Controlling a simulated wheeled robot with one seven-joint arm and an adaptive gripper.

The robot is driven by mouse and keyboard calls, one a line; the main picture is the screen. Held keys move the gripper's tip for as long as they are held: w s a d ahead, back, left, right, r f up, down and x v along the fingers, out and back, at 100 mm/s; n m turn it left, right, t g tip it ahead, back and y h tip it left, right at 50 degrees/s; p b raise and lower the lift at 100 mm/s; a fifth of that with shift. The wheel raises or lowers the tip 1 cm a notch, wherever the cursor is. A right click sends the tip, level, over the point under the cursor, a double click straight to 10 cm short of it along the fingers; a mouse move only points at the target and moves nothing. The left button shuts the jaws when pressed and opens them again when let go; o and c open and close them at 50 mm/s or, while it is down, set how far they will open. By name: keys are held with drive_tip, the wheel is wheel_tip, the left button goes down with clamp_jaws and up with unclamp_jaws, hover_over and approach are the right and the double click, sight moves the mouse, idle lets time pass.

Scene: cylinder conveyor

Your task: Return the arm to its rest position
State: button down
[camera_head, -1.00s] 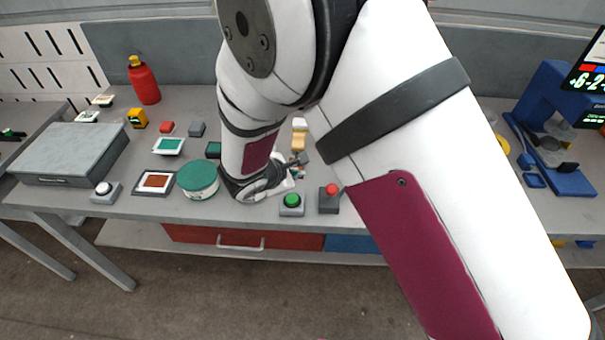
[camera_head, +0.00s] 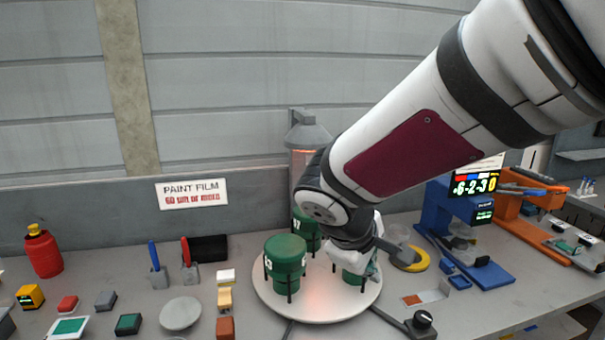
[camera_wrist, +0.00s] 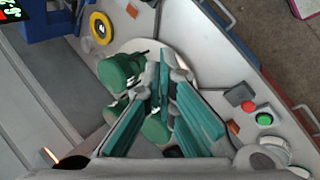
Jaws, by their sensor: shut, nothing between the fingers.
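My arm reaches in from the upper right of the head view, bent at the elbow. Its wrist end is low over the right part of a round white turntable (camera_head: 318,314). Green cylinders stand on the turntable: one at the front left (camera_head: 286,256), one behind (camera_head: 304,224), and one partly hidden by my wrist (camera_head: 354,284). In the wrist view my gripper (camera_wrist: 167,65) is shut with nothing held, its teal fingers close over the turntable. Green cylinders (camera_wrist: 118,70) show beside and behind the fingers. Whether the fingers touch one, I cannot tell.
A lamp-like column (camera_head: 305,135) stands behind the turntable. A blue stand (camera_head: 455,215) and yellow ring (camera_head: 412,260) are to its right. A red bottle (camera_head: 43,252) and several small items sit left. Red (camera_wrist: 247,106) and green (camera_wrist: 264,119) buttons line the bench edge.

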drive_tip(key=s+d+r+m+y, duration=0.2)
drive_tip(key=s+d+r+m, duration=0.1)
drive_tip(key=s, duration=0.6)
drive_tip(key=s+d+r+m+y, duration=0.2)
drive_tip(key=s+d+r+m, duration=0.1)
drive_tip(key=s+m, duration=0.4)
drive_tip(key=shift+s+d+r, duration=0.2)
drive_tip(key=shift+s+d, duration=0.65)
drive_tip(key=shift+s, duration=0.15)
